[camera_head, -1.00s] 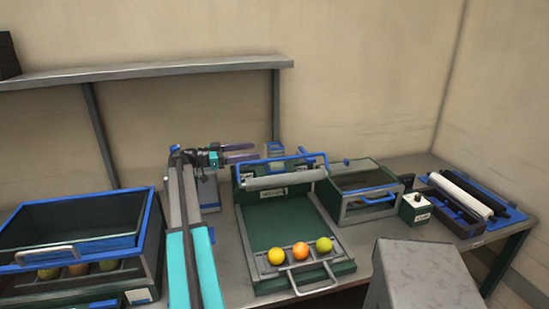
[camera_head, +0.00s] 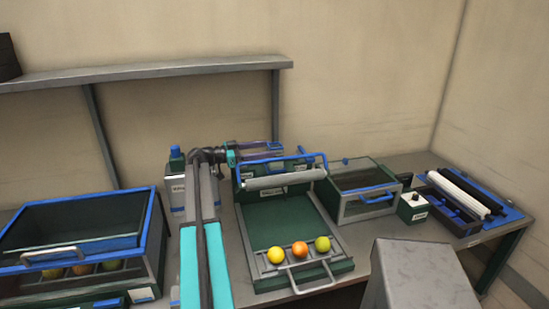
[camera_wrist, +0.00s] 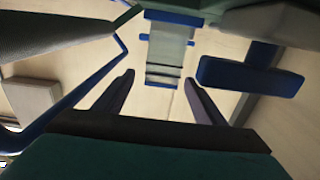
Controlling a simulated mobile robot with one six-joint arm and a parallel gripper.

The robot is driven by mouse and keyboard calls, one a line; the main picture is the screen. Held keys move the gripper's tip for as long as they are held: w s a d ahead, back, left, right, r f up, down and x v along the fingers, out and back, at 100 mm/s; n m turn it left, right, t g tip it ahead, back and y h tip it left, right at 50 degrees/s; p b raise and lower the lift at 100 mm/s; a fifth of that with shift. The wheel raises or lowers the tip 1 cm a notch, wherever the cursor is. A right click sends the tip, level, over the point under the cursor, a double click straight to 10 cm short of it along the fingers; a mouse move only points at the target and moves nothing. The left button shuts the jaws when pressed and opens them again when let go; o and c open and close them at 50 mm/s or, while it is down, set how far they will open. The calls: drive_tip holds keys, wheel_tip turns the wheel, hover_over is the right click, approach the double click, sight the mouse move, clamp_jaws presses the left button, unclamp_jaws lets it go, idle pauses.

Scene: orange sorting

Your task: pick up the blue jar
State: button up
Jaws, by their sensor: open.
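The blue jar (camera_head: 275,146) stands behind the roller of the green tray, mostly hidden by my gripper; its blue top shows in the head view. In the wrist view, a pale grey-green body with blue bands, which looks like the jar (camera_wrist: 166,48), lies ahead between the lines of my two fingers. My gripper (camera_head: 270,152) is open, its purple fingers pointing right at the jar in the head view. In the wrist view, my gripper (camera_wrist: 160,78) has its fingertips apart, close to the jar's near end. I cannot tell whether they touch it.
A blue-framed roller (camera_head: 285,178) stands just in front of the jar. The green tray (camera_head: 270,222) holds yellow, orange and green fruit. A glass-topped box (camera_head: 362,182) is at right.

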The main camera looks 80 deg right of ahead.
sight(268, 148)
drive_tip(key=p+x, duration=0.2)
drive_tip(key=x, duration=0.1)
drive_tip(key=shift+s+d+r, duration=0.1)
drive_tip(key=shift+s+d, duration=0.05)
drive_tip(key=shift+d, duration=0.05)
drive_tip(key=shift+s+d, duration=0.3)
drive_tip(key=shift+s, duration=0.3)
drive_tip(key=c, duration=1.3)
wheel_tip(268, 148, up, 8)
drive_tip(key=b, duration=0.2)
drive_tip(key=shift+b, duration=0.4)
drive_tip(key=shift+r, duration=0.9)
